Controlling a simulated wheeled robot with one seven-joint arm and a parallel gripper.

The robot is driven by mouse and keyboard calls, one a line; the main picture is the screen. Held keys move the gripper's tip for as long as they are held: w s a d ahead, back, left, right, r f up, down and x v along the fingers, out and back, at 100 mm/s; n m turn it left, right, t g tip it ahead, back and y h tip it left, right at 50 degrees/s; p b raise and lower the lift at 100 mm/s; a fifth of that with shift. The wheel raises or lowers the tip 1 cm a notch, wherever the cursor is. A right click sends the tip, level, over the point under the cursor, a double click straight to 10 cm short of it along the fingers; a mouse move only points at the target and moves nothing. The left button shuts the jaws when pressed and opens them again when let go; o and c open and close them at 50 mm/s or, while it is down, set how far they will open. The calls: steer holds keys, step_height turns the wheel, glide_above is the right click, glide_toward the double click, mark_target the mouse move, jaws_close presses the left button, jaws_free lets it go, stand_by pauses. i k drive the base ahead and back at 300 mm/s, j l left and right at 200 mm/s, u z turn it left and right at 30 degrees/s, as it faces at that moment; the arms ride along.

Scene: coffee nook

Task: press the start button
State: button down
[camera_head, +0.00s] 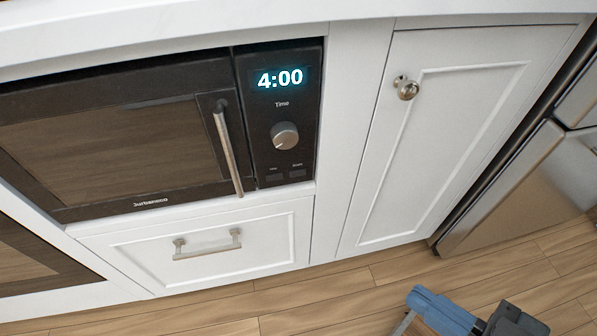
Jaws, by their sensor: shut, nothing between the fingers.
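The black microwave (110,148) is built into the white cabinets at the left. Its control panel (255,130) has a lit 4:00 display (280,79), the word Time and a round silver knob (285,136). Below the knob are two small dark buttons side by side, a left one (274,177) and a right one (298,174). Their labels are too small to read surely, so which is the start button is not clear. The microwave door is closed. My arm (440,309) shows in blue and black at the bottom right, apart from the panel.
The microwave's vertical handle (229,150) sticks out left of the panel. Below is a white drawer (205,262) with a bar handle. A closed cabinet door (415,135) and a steel fridge (520,190) stand to the right. The wood floor (300,300) in front looks clear.

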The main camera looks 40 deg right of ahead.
mark_target(301, 172)
steer(key=k+l+z, duration=0.25)
steer(key=z, duration=0.15)
steer(key=k+l+z, duration=0.25)
steer(key=l+z, duration=0.2)
